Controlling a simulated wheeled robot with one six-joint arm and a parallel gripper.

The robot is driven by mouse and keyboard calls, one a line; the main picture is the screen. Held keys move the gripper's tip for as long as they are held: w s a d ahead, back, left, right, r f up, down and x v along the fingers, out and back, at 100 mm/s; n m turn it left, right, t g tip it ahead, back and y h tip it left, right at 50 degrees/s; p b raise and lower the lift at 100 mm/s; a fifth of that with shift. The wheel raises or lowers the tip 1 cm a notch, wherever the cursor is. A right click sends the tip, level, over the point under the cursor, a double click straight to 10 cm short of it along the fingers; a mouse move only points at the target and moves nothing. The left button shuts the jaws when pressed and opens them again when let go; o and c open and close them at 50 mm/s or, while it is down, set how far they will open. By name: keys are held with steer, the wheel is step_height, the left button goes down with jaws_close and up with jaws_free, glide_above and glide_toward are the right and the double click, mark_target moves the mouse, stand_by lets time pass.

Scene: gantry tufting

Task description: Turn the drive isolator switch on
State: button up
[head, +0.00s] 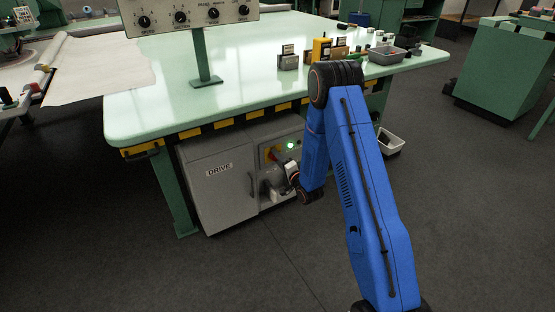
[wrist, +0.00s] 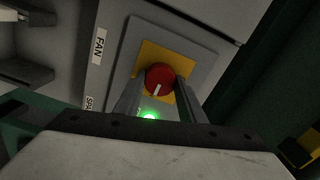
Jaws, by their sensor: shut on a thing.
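The drive isolator switch is a round red knob (wrist: 160,74) on a yellow plate (wrist: 150,55), set in a grey panel in the wrist view. A white mark on the knob points down in that view, toward a lit green lamp (wrist: 150,116). My gripper (wrist: 158,84) has one finger on each side of the knob and is shut on it. My gripper largely hides the knob there.
The cabinet stands under a pale green table (head: 150,90) with yellow-marked edges. A table leg (head: 175,195) is left of it, and a white bin (head: 390,141) is on the floor at right. FAN (wrist: 100,45) and partly hidden labels are beside the switch. Floor in front is clear.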

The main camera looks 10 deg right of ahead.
steer(key=o, duration=1)
steer(key=shift+o, duration=0.2)
steer(key=v, duration=1.7)
steer(key=shift+s, duration=0.2)
steer(key=shift+d, duration=0.1)
steer(key=shift+r, duration=0.1)
